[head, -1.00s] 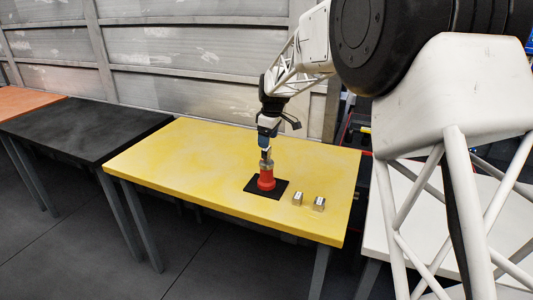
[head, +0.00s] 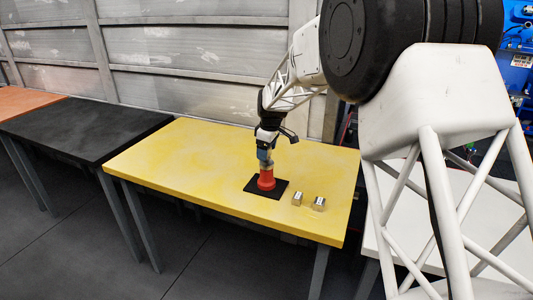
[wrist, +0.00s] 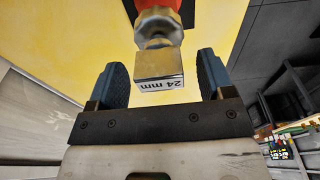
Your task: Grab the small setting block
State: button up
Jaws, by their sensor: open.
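A metal block marked "24 mm" (wrist: 160,66) sits between the fingers of my gripper (wrist: 162,58) in the wrist view, with a gap on each side. It is in line with a rounded metal neck (wrist: 158,27) and a red body (wrist: 158,4). In the head view the red body (head: 266,181) stands upright on a black mat (head: 280,189), and my gripper (head: 264,160) is at its top. Two small silvery blocks, a left one (head: 297,199) and a right one (head: 318,204), rest on the table; their markings are too small to read.
The yellow table (head: 190,165) is clear to the left of the mat. The two small blocks stand near its front right edge. A black table (head: 75,130) is to the left and a white table (head: 400,210) to the right.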

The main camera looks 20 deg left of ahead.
jog(key=c, duration=1.2)
jog(key=shift+r, duration=0.1)
jog(key=shift+r, duration=1.65)
jog(key=s+d, duration=0.3)
jog(key=s, duration=0.1)
jog(key=s+d+r, duration=0.1)
jog(key=s+d, duration=0.2)
jog(key=s, duration=0.1)
jog(key=s+d, duration=0.3)
jog(key=s, duration=0.2)
jog(key=shift+s+r, duration=0.1)
jog(key=shift+r, duration=0.2)
